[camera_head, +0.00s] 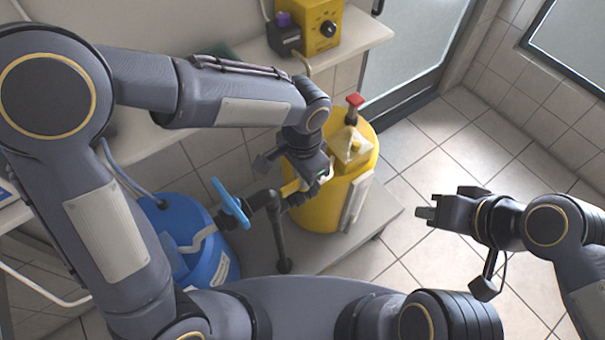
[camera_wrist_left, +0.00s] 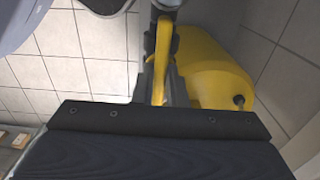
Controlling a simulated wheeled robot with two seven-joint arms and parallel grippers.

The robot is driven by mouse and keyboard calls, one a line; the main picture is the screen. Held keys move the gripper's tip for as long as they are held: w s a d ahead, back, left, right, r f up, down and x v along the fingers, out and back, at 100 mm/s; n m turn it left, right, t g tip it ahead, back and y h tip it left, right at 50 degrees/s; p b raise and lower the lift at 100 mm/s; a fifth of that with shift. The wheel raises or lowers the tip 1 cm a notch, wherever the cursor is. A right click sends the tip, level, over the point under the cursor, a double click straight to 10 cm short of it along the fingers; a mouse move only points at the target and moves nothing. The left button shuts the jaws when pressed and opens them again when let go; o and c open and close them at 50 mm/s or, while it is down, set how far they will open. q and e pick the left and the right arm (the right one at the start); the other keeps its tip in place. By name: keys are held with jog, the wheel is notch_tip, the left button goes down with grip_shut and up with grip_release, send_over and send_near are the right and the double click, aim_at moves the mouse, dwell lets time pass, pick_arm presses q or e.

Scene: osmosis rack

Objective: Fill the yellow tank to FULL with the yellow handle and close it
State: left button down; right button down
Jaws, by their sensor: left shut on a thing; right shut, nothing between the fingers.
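The yellow tank (camera_head: 322,214) stands on a low grey platform in the middle of the head view, with a pale vertical strip (camera_head: 356,203) on its right side. The tank also fills the right of the left wrist view (camera_wrist_left: 215,75). The yellow handle (camera_head: 290,187) is at the dark pipe in front of the tank, and it runs between the fingers in the left wrist view (camera_wrist_left: 162,60). My left gripper (camera_head: 314,182) is shut on the yellow handle and partly covers it. My right gripper (camera_head: 427,212) is shut and empty, apart from the tank at its right. The fill level cannot be read.
A blue tank (camera_head: 205,255) with a blue handle (camera_head: 234,207) stands left of the yellow tank. A red-topped part (camera_head: 354,101) rises at the yellow tank's top. A yellow control box (camera_head: 318,30) sits on the shelf behind. Tiled floor (camera_head: 440,150) is clear at right.

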dwell(0.5)
pick_arm(q)
jog(key=c, duration=1.5)
grip_release()
jog(key=shift+o, duration=0.2)
jog(key=shift+r, duration=0.15)
notch_tip(320, 180, up, 8)
jog(key=shift+f, duration=0.2)
jog(key=shift+s, duration=0.1)
